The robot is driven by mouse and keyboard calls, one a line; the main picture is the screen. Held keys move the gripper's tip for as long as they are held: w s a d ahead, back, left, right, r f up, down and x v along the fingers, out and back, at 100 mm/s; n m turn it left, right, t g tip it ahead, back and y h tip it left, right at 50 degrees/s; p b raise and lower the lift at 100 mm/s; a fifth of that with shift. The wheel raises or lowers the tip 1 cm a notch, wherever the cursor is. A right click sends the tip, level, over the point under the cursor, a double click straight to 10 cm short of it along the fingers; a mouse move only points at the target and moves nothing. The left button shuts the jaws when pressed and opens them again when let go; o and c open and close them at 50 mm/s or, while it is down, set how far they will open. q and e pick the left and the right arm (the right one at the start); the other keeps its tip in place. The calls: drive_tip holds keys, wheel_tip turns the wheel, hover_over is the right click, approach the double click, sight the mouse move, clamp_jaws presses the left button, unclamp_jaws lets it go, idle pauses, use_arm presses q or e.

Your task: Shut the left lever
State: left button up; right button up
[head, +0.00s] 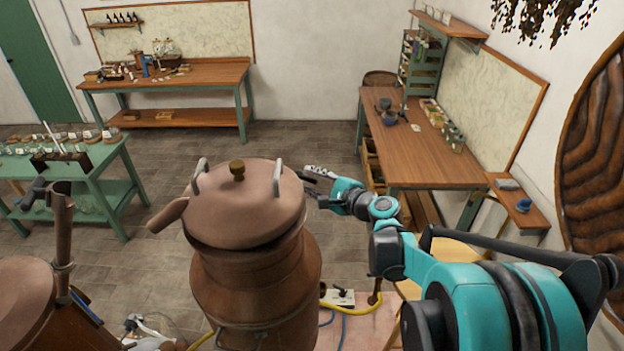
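A copper still pot (255,265) stands in front of me with a domed lid (235,215) and a brass knob on top. The left lever (197,176), a pale grey bar at the lid's left edge, stands raised above the rim. A similar right lever (278,178) stands raised at the lid's right edge. My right gripper (308,181) is just right of the right lever, apart from the left lever with the lid between them. Its fingers look parted, with nothing seen between them. Whether it touches the right lever is unclear. My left gripper is out of view.
A spout (168,214) juts from the lid's left side. Another copper vessel (27,300) with an upright pipe stands at lower left. A switch box (339,297) and yellow hose lie right of the pot. Wooden workbenches stand farther back, with open floor between.

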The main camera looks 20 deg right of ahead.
drive_tip(key=shift+s, duration=0.1)
clamp_jaws()
drive_tip(key=shift+w+d+n+g+y+b, duration=0.3)
drive_tip(key=shift+w+n+g+y+b, duration=0.5)
drive_tip(key=shift+n+g+y, duration=1.25)
drive_tip(key=shift+w+d+n+g+y+b, duration=0.25)
drive_tip(key=shift+w+n+g+y+b, duration=0.5)
drive_tip(key=shift+n+g+y, duration=1.3)
drive_tip(key=shift+w+d+n+g+y+b, duration=0.3)
drive_tip(key=shift+w+n+g+y+b, duration=0.5)
drive_tip(key=shift+n+g+y, duration=1.25)
drive_tip(key=shift+n+g+h, duration=0.35)
drive_tip(key=shift+n+g, duration=0.2)
drive_tip(key=shift+n, duration=0.2)
